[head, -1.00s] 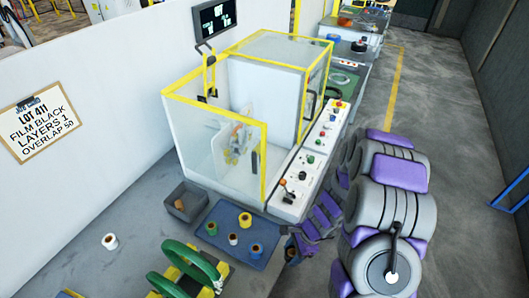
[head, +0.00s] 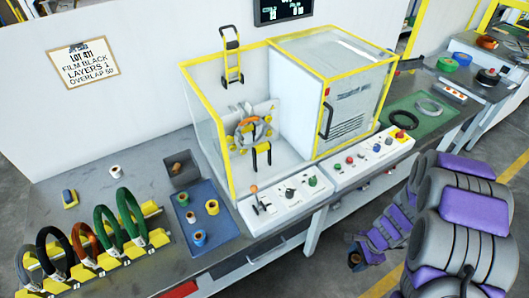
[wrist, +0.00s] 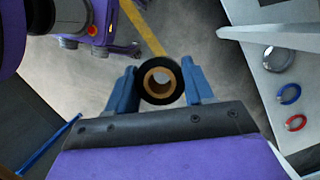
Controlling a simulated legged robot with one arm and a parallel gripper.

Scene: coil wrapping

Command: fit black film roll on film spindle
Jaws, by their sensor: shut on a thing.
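The black film roll (wrist: 160,80) has a tan core with an open hole, seen end-on in the wrist view. My gripper (wrist: 161,84) is shut on it, one blue finger on each side. In the head view my gripper (head: 355,259) is at the lower right, in front of the bench and clear of it; the roll is small and dark there. The wrapping machine (head: 240,175) stands open at the front left, with a ring (head: 251,131) carrying a coil inside. I cannot make out the film spindle for certain.
A blue tray (head: 222,240) holds several small rolls. A grey bin (head: 181,171) stands behind it. A rack (head: 118,254) of coloured coils is at the left. Control panels (head: 345,165) line the machine's front. Floor is free around my gripper.

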